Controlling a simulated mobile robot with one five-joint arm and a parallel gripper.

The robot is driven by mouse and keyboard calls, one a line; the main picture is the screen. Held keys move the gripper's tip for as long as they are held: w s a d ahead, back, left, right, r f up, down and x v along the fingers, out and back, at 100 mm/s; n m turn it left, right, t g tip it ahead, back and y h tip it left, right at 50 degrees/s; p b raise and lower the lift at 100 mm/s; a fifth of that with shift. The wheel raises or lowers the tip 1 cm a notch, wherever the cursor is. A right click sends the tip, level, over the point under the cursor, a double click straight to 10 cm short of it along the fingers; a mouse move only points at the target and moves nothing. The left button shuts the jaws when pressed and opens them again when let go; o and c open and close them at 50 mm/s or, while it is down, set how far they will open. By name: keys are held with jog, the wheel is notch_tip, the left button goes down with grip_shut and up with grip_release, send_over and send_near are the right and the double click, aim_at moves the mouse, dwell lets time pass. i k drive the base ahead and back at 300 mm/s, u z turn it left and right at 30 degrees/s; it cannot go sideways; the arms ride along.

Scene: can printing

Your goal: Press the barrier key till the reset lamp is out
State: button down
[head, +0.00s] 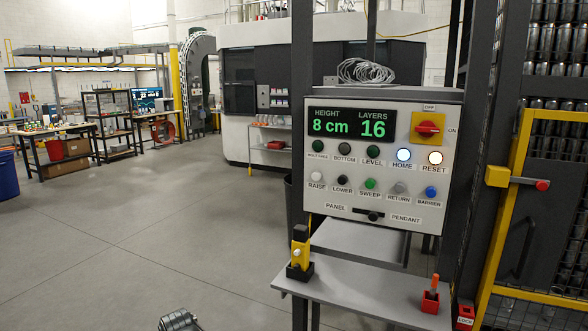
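The control panel (383,222) faces me, right of the middle. Its blue barrier key (431,192) is at the right end of the lower button row, above the BARRIER label. The reset lamp (435,157) is at the right end of the upper row and glows pale cream. The home lamp (403,155) beside it glows white. A grey ribbed part, seemingly my gripper (178,321), shows at the bottom edge, well left of and below the panel. It is cut off by the frame, so its fingers cannot be made out. Nothing touches the barrier key.
A grey shelf (350,287) juts out below the panel, bearing a yellow pendant (300,253) and a red holder (431,296). A red and yellow rotary switch (428,129) sits upper right. A yellow-framed cage gate (511,220) stands right. Open floor lies left.

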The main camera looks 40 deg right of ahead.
aim_at(431, 192)
jog(key=z, duration=1.65)
